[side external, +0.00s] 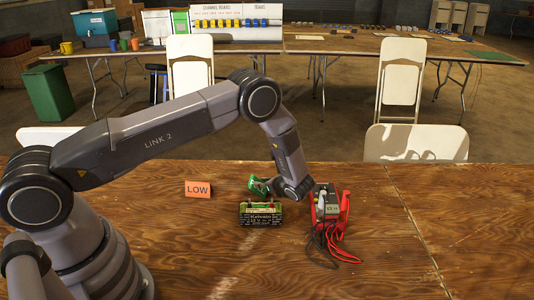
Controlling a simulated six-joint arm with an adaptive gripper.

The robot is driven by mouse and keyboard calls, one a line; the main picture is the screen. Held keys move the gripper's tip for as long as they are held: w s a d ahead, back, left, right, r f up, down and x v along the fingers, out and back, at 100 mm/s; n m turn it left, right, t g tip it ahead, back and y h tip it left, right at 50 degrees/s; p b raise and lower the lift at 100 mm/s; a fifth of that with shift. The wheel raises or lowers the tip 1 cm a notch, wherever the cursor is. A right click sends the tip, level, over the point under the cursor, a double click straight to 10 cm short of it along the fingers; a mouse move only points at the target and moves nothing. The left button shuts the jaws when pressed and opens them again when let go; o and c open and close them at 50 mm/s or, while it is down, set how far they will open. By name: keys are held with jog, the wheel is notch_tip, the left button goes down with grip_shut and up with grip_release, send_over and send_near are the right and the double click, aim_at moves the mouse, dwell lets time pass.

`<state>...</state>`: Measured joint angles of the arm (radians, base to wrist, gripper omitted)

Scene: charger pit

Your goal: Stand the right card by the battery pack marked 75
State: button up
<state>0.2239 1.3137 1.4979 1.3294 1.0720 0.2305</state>
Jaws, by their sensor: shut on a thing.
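My gripper (274,187) is shut on a small green card (258,185), held tilted just above and behind the battery pack. The card's face is not readable from here. The battery pack (260,215), green and black with pale lettering, lies on the wooden table; I cannot make out a 75 on it. An orange-red card marked LOW (198,189) stands upright on the table to the left of the pack, apart from it. A grey and red device (327,204) stands to the right of the pack; its small marking is too blurred to read.
Red and black leads (330,245) trail from the device onto the table in front. The wooden table (400,270) is clear at the front and right. White folding chairs (415,143) stand behind it, with other cluttered tables farther back.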

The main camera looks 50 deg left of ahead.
jog(key=shift+f, duration=0.15)
jog(key=o, duration=0.8)
